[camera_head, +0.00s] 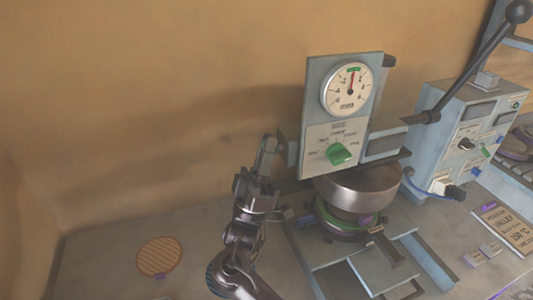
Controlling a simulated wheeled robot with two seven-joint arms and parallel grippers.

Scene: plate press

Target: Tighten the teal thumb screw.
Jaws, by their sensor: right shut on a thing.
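My right gripper (268,148) points up at the left side of the press head (311,125). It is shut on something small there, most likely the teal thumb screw. The screw itself cannot be made out; the fingers and the press's side hide it. The press head carries a round white gauge (346,89) with its red needle pointing nearly straight up, near a green mark. Below it is a green knob (340,154) on a labelled dial plate. My left gripper is not in view.
A metal bowl-shaped part (358,188) sits under the press head, above a green-and-purple ring. A round ribbed orange disc (160,256) lies at left on otherwise clear bench.

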